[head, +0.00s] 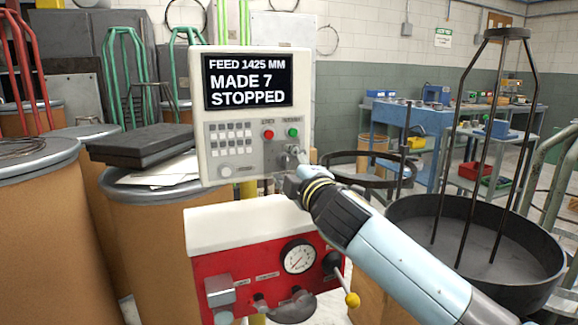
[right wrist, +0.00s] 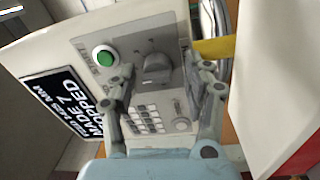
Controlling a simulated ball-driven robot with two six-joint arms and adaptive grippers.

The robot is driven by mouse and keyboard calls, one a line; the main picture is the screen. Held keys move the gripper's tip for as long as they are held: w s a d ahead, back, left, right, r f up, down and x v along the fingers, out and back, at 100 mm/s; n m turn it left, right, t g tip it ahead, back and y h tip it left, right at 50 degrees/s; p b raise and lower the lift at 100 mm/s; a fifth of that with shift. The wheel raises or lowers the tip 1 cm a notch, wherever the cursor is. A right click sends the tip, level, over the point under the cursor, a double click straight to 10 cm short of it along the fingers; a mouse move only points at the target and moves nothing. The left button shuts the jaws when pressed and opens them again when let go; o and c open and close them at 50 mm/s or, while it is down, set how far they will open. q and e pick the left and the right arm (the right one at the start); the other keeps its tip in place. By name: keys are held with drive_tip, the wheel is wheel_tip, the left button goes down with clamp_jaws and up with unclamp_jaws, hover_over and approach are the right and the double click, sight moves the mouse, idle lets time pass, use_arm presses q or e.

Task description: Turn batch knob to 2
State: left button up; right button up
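The control box (head: 200,120) stands upright in the middle of the head view. Its screen (head: 247,82) reads "FEED 1425 MM, MADE 7, STOPPED". A grey knob (right wrist: 157,68), which appears to be the batch knob, sits on the panel beside the green button (right wrist: 104,57). Its setting and labels are too small to read. My right gripper (right wrist: 161,66) is open, with one finger on each side of the knob and visible gaps to it. In the head view, my right gripper (head: 294,163) is at the panel's lower right and partly hides the knob. My left gripper is not in view.
A red button (head: 268,134) and a green button (head: 292,132) are just above the gripper; a keypad (head: 231,133) is to the left. Below is a red unit (head: 262,270) with a gauge (head: 298,257) and a yellow-tipped lever (head: 352,299). A dark round tray (head: 480,215) stands at right.

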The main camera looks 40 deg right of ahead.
drive_tip(key=v, duration=1.2)
idle(0.4)
